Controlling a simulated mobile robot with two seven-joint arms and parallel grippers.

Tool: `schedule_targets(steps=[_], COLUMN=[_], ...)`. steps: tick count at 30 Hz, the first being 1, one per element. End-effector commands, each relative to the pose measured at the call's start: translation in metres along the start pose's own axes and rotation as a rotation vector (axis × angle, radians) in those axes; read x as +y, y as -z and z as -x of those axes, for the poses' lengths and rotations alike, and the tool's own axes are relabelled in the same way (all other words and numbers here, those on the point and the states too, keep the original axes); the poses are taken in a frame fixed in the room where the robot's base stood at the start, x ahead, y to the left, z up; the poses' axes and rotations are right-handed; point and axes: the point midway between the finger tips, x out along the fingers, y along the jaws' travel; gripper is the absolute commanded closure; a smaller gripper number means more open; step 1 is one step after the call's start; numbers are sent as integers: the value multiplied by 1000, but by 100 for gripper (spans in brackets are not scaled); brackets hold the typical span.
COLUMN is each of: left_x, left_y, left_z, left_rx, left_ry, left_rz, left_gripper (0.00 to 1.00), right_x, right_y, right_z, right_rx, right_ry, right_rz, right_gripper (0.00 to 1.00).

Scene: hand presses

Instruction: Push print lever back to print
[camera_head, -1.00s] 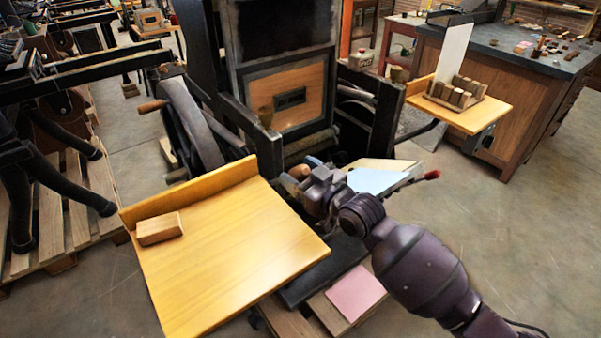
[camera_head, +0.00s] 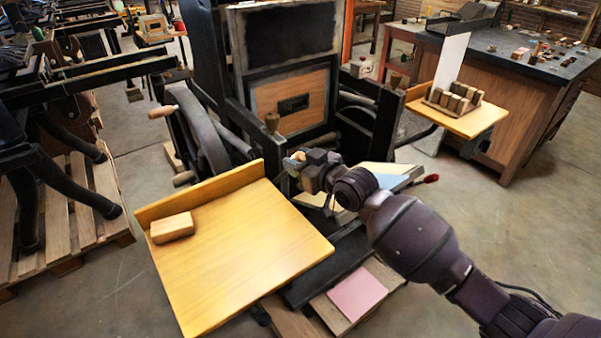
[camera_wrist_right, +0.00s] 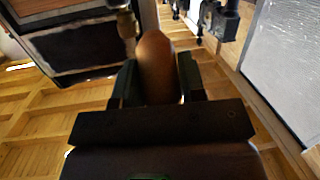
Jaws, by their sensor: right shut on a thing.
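The press (camera_head: 290,95) stands at the centre, with a wooden panel in its dark frame. My right gripper (camera_head: 292,164) reaches in from the right, just in front of the press and beyond the yellow board. In the right wrist view its dark fingers (camera_wrist_right: 157,85) are shut on a rounded wooden handle (camera_wrist_right: 157,60), which I take to be the print lever's handle. In the head view the gripper mostly hides the handle, and the lever's lower part cannot be made out. My left gripper is not in view.
A yellow board (camera_head: 235,250) carries a wooden block (camera_head: 172,227). A red-tipped handle (camera_head: 431,178) sticks out right of the press. A smaller shelf (camera_head: 475,122) holds several blocks. A pink sheet (camera_head: 357,293) lies low in front. Grey floor is free at the right.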

Motion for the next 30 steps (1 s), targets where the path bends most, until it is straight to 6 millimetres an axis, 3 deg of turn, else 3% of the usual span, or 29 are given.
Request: schedule_targets(steps=[1, 10, 18, 30], left_x=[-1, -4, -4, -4], left_y=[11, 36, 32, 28], left_z=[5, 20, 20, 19], left_rx=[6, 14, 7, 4], left_ry=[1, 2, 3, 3], left_rz=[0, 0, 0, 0], left_gripper=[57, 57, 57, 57], right_x=[6, 19, 25, 28], right_y=[15, 49, 64, 72], right_z=[-7, -55, -92, -118], right_rx=[-28, -245, -412, -555], right_ry=[1, 23, 39, 53], right_rz=[1, -29, -55, -74], right_gripper=[100, 100, 100, 100])
